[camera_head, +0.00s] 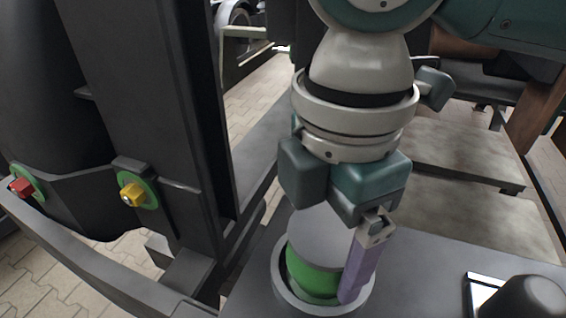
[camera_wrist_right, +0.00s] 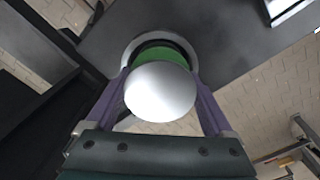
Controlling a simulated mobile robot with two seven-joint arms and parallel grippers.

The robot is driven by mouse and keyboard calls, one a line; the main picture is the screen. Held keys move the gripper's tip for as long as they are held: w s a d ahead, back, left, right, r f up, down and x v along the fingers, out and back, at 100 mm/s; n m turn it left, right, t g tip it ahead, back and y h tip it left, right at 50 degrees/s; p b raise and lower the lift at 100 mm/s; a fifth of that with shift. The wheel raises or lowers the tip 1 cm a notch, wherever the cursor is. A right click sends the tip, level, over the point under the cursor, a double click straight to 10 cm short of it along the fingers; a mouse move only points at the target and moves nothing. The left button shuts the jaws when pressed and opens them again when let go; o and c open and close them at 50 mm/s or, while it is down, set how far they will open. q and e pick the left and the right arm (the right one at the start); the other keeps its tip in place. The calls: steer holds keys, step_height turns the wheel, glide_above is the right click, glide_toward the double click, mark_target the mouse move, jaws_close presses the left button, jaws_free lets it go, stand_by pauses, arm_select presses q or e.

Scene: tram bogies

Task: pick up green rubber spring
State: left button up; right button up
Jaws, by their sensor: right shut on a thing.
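The green rubber spring (camera_head: 312,275) has a green body and a pale grey rounded top. It stands in a grey round ring seat (camera_head: 283,291) on a dark grey surface. In the right wrist view, the spring's pale top (camera_wrist_right: 160,92) is near the camera and its green body shows behind it, within the ring. My right gripper (camera_head: 325,284) points down with its purple fingers on either side of the spring, shut on it. In the head view only one finger shows clearly; the other is hidden. Whether the spring touches the seat's bottom is hidden. My left gripper is out of view.
A dark bogie frame (camera_head: 150,90) rises at the left, bearing a yellow knob (camera_head: 132,194) and a red knob (camera_head: 20,187) on green discs. A dark rounded object (camera_head: 532,299) sits at the lower right. Grey slabs (camera_head: 460,150) lie behind the arm.

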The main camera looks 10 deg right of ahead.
jaws_close()
steer(key=shift+r, duration=0.1)
